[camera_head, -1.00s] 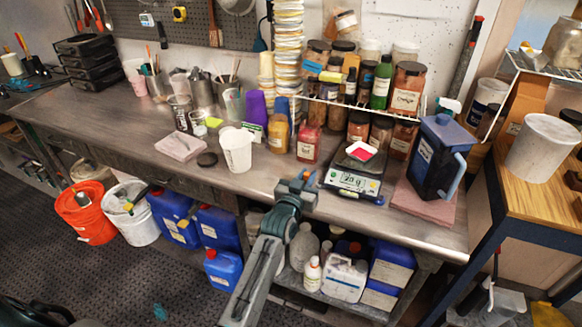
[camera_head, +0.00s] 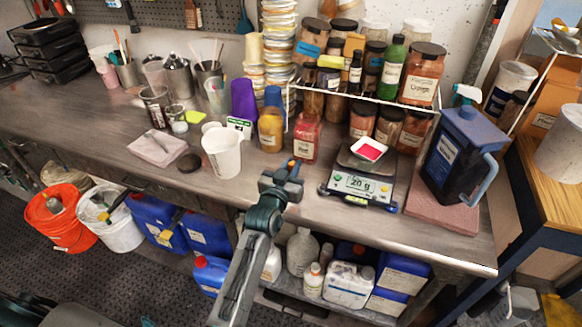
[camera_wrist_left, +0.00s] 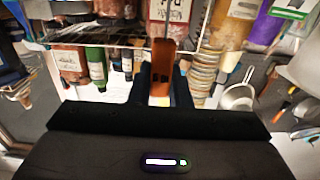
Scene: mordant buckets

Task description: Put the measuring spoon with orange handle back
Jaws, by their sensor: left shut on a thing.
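My left gripper (camera_head: 289,170) is over the front part of the metal bench, in front of the red-powder jar (camera_head: 305,138). In the left wrist view the fingers (camera_wrist_left: 160,82) are shut on the orange handle (camera_wrist_left: 162,58) of the measuring spoon. In the head view only a small orange bit of the handle (camera_head: 297,164) shows at the fingertips. The spoon's bowl cannot be made out. My right gripper is not in view.
The white cup (camera_head: 222,155) stands left of the gripper, and the scale (camera_head: 357,183) with a pink-filled dish stands right. A wire shelf (camera_head: 365,98) with jars and bottles is behind. Bare bench (camera_head: 120,115) lies at the left.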

